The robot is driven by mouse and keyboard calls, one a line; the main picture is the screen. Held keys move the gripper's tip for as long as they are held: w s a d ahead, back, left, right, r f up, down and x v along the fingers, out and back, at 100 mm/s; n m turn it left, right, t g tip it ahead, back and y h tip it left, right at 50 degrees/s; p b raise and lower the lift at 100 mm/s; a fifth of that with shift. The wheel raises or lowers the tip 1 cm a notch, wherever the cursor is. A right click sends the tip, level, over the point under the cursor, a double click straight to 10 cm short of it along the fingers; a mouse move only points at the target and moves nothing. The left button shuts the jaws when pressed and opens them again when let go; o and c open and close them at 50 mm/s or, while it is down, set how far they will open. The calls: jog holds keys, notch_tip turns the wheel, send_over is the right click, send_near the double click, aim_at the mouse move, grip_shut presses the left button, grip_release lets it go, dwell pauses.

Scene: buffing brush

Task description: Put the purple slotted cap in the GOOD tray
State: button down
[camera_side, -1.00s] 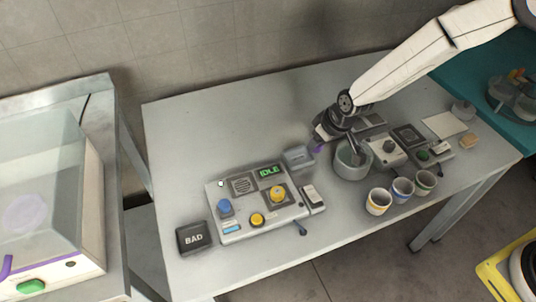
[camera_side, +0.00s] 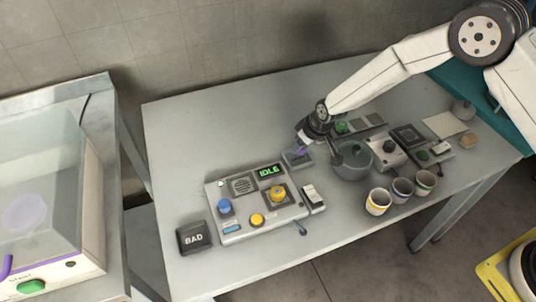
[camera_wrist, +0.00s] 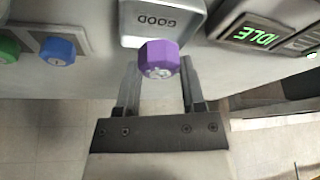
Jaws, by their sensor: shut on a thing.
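The purple slotted cap (camera_wrist: 158,58) is between the fingertips of my gripper (camera_wrist: 158,66) in the wrist view, with its slotted face toward the camera. My gripper is shut on it. The grey GOOD tray (camera_wrist: 162,20) lies just beyond the cap, its label upside down there; the cap overlaps its near edge in the picture. In the side view, my gripper (camera_side: 302,147) and the cap (camera_side: 299,152) are at the GOOD tray (camera_side: 293,163). The exact height of the cap over the tray is hard to tell.
The control box with the IDLE display (camera_side: 270,170) stands left of the GOOD tray, and the BAD tray (camera_side: 193,238) is further left. A grey pot (camera_side: 352,167) is close on the right. A tray holding green (camera_wrist: 8,48) and blue (camera_wrist: 57,50) caps shows in the wrist view.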

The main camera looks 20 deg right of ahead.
aim_at(300, 151)
jog(key=shift+w+f, duration=0.15)
jog(key=shift+f, duration=1.55)
jog(key=shift+f, duration=0.15)
jog(key=shift+c, duration=2.3)
grip_release()
jog(key=v, duration=1.2)
jog(key=shift+a, duration=0.1)
